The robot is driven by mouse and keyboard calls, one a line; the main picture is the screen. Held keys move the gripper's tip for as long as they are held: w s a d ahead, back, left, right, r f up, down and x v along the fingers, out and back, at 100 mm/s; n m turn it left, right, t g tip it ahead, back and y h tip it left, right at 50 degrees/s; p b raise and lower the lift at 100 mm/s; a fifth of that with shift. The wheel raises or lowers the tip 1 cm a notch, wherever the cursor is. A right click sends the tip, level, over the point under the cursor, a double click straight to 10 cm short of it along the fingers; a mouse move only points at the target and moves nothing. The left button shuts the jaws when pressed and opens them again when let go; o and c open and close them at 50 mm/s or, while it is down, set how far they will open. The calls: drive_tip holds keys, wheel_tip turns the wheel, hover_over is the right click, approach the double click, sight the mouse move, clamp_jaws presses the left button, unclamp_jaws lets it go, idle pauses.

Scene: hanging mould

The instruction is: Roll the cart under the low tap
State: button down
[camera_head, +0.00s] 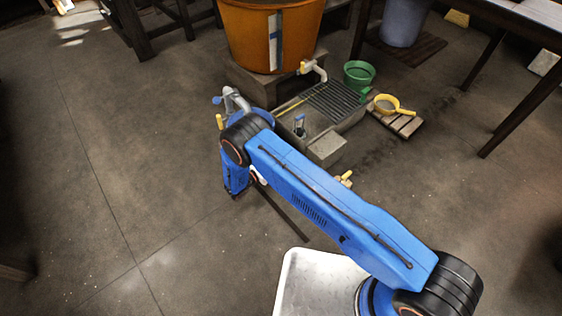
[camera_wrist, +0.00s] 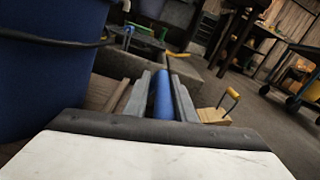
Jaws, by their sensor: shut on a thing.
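In the wrist view my gripper (camera_wrist: 162,90) has its two grey fingers close on either side of a blue rounded bar (camera_wrist: 163,98). What the bar belongs to is not clear. In the head view my blue arm hides the fingertips. A pale tap with a yellow part (camera_head: 313,69) juts from the base of the orange vat (camera_head: 268,38), above the dark grate. No cart can be made out for certain. A wooden piece with a yellow handle (camera_wrist: 233,95) shows right of the fingers.
A slatted grate (camera_head: 336,103) covers a stone basin. A green bucket (camera_head: 359,74) and a yellow-handled pan (camera_head: 386,104) on a slatted wooden board (camera_head: 408,128) stand right of it. Dark tables stand at the back and right. The floor at left is open.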

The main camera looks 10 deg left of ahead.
drive_tip(key=shift+f, duration=0.1)
drive_tip(key=c, duration=1.6)
unclamp_jaws()
drive_tip(key=shift+c, duration=0.2)
drive_tip(key=v, duration=1.7)
drive_tip(key=shift+s, duration=0.2)
drive_tip(key=shift+a, duration=0.1)
